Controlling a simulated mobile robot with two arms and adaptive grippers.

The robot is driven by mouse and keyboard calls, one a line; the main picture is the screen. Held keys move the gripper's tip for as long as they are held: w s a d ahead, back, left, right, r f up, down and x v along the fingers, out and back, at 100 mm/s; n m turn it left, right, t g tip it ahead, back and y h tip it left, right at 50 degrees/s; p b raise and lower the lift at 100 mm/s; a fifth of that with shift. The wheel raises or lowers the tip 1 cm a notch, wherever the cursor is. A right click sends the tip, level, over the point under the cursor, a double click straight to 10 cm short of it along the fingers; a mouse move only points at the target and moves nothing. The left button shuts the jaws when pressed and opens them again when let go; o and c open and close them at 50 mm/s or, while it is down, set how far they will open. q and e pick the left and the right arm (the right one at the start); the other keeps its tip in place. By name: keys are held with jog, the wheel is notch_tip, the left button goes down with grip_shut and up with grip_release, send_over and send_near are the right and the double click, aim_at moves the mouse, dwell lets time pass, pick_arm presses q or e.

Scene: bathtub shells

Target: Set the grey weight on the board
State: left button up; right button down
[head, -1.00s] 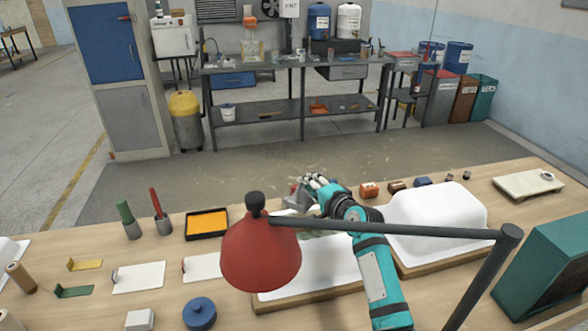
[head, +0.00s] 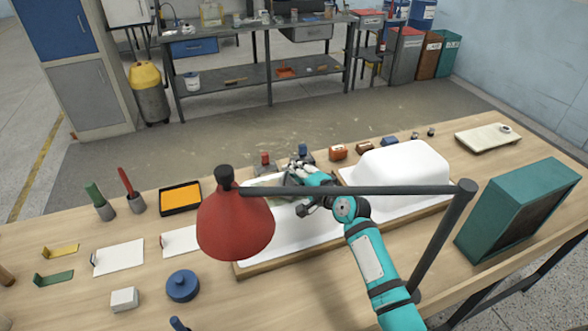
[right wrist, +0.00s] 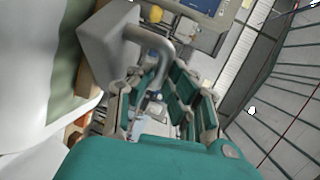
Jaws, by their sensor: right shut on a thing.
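My right gripper (head: 300,172) reaches over the far end of a white shell (head: 300,232) on a wooden board (head: 290,261). In the right wrist view its fingers (right wrist: 160,92) are closed around the curved handle of the grey weight (right wrist: 104,34). The weight is a grey block, beside a pale green sheet (right wrist: 66,48) and a white shell surface; I cannot tell whether it touches them. In the head view the gripper and arm largely hide the weight. The green sheet (head: 262,182) lies at the shell's far end. My left gripper is not in view.
A red lamp (head: 236,222) and its dark arm cross in front of the shell. A red weight (head: 265,162) and a dark weight (head: 305,153) stand behind it. A second white shell (head: 400,170) is at right, near a green box (head: 515,215). An orange tray (head: 180,198) is at left.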

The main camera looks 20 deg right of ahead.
jog(key=shift+r, duration=0.2)
jog(key=c, duration=1.7)
grip_release()
jog(key=shift+f, duration=0.25)
jog(key=o, duration=0.4)
jog(key=shift+s, duration=0.1)
jog(key=shift+r, duration=0.15)
jog(key=shift+b+v, duration=0.85)
jog(key=shift+v, duration=5.15)
